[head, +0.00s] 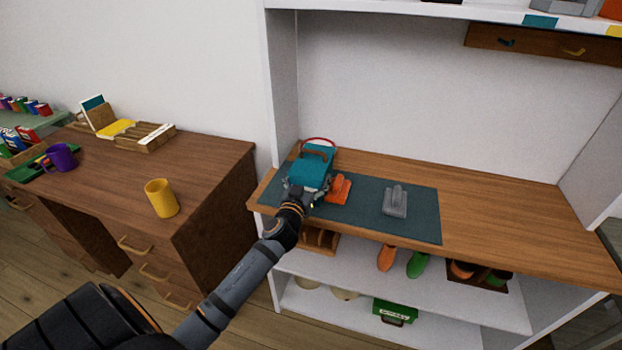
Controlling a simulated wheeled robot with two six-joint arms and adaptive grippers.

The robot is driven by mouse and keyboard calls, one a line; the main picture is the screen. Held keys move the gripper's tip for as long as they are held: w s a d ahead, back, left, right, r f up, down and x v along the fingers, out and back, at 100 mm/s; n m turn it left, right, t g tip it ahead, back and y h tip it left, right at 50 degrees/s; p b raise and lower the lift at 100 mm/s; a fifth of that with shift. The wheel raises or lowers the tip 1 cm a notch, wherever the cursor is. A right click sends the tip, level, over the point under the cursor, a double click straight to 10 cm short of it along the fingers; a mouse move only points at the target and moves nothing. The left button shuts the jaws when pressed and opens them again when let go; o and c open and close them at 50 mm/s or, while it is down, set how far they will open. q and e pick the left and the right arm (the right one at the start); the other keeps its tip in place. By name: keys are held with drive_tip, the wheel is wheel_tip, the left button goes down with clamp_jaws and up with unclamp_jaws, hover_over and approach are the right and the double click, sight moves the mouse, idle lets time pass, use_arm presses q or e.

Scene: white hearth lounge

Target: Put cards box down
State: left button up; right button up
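A teal box (312,168) with a brown handle on top is at the left end of the dark mat (420,218) on the wooden shelf; no label on it is readable, so I cannot tell for sure that it is the cards box. My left gripper (301,192) is at the near side of this box, overlapping its lower front. Its fingertips are small and partly lost against the box, so I cannot tell whether they grip it. I also cannot tell whether the box rests on the mat or is just above it. My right gripper is not in view.
An orange object (338,189) stands close to the right of the box, and a grey object (396,202) lies farther right on the mat. The wooden shelf (520,225) is clear to the right. A desk with a yellow mug (161,198) stands at left.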

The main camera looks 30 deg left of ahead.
use_arm(q)
drive_tip(key=o, duration=0.9)
drive_tip(key=shift+f, duration=0.2)
drive_tip(key=shift+o, duration=1.5)
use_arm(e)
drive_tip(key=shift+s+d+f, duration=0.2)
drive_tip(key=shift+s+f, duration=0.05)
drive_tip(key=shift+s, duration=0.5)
use_arm(q)
drive_tip(key=shift+r, duration=0.1)
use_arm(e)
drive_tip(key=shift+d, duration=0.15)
use_arm(q)
drive_tip(key=shift+r, duration=0.15)
drive_tip(key=b+v, duration=0.2)
drive_tip(key=v, duration=1)
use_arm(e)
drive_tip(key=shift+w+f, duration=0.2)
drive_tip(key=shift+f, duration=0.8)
